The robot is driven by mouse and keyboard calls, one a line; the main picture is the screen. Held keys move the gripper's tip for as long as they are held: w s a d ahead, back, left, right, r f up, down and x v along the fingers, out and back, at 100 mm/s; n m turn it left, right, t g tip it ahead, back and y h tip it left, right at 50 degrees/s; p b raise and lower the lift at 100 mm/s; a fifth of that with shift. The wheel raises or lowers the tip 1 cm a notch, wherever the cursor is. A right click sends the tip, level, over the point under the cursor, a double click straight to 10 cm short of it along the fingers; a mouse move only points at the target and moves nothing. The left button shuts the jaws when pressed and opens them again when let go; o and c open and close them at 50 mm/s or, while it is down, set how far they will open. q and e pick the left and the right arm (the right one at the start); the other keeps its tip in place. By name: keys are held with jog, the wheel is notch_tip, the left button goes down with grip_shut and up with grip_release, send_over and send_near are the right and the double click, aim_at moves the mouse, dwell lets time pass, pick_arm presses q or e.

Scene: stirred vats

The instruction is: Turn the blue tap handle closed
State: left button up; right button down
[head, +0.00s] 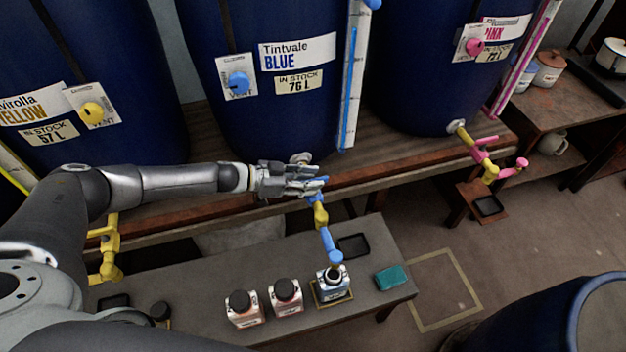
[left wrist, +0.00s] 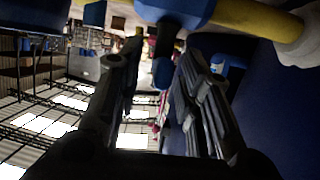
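The blue tap handle (head: 316,198) sits on the yellow tap body (head: 320,214) under the blue vat (head: 225,110), with a blue spout (head: 331,245) hanging below. My left gripper (head: 312,185) is at the handle and partly covers it in the head view. In the left wrist view the fingers (left wrist: 158,62) stand apart, with the blue handle (left wrist: 162,70) between their tips and the yellow pipe (left wrist: 250,17) above right. I cannot tell whether either finger touches the handle. My right gripper is not in view.
An open-necked bottle (head: 333,283) stands under the spout on the low bench (head: 270,260). Two black-capped bottles (head: 286,296), a teal sponge (head: 391,277) and a black tray (head: 352,246) are nearby. A yellow tap (head: 109,250) is left and a pink tap handle (head: 485,152) right.

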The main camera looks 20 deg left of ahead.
pick_arm(q)
jog(key=v, duration=1)
jog(key=shift+s+a, duration=0.2)
jog(key=shift+a, duration=0.05)
